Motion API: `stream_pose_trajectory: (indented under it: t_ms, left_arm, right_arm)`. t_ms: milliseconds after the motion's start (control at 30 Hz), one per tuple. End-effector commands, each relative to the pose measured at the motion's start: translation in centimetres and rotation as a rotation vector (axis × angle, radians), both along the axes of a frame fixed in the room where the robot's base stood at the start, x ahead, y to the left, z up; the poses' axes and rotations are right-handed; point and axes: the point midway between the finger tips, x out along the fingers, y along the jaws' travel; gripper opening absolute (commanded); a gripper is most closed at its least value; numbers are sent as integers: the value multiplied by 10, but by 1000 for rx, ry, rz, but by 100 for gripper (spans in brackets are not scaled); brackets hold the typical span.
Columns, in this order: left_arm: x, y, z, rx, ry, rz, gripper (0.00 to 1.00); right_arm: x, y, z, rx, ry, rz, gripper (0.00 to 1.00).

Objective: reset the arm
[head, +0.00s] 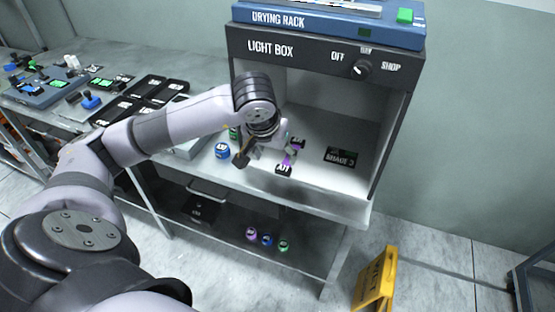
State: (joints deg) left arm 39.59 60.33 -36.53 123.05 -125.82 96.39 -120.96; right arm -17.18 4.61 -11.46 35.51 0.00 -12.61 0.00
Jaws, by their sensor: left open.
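My left arm reaches in from the left, and its gripper (262,151) is in front of the light box (290,50) opening, above the table's front part. The gripper is open, and the wrist partly hides it. Small dark labelled blocks, one marked A11 (283,170), and a purple piece (289,158) lie just right of the gripper. I cannot tell whether the fingers touch anything. My right gripper is not in view.
A dark SHADE 3 card (341,157) lies inside the light box. A blue-labelled jar (222,150) stands left of the gripper. Black trays (150,90) lie on the left table. Several small jars (267,239) stand on the lower shelf. A yellow floor sign (375,280) stands at the right.

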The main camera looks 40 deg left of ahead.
Motion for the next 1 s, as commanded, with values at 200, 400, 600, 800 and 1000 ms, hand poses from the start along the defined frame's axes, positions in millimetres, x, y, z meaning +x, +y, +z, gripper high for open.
stream_pose_trajectory:
  t_ms: [200,400,600,800,1000]
  left_arm:
    - [-4,-1,9,0,0,0,61]
    - [-5,-21,3,-76,2,-10,61]
    - [-25,-136,-8,-559,54,2,61]
    - [-64,-265,56,-1351,302,209,61]
    - [-60,-283,160,-2142,763,664,61]
  right_arm:
    - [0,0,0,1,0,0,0]
    - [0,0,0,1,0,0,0]
    - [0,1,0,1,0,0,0]
    - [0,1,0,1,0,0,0]
    - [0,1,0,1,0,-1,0]
